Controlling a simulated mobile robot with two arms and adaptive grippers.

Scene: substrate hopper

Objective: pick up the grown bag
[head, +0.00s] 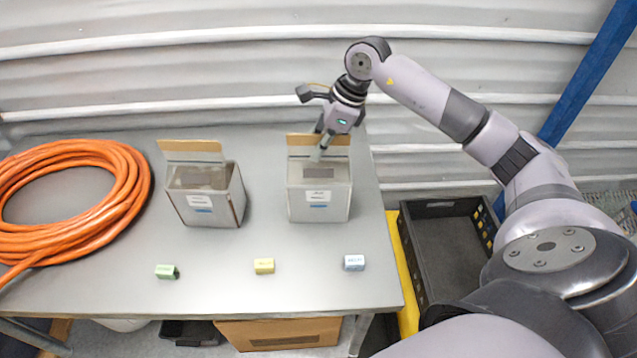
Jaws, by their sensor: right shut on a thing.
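The right bag appears to rest on the table. My left gripper is not in view.
An orange coiled hose (140,190) fills the table's left side. Small green (166,272), yellow (264,266) and blue (354,263) blocks lie near the front edge of the grey table (220,292). A dark empty crate (445,245) stands right of the table. A corrugated wall is behind.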

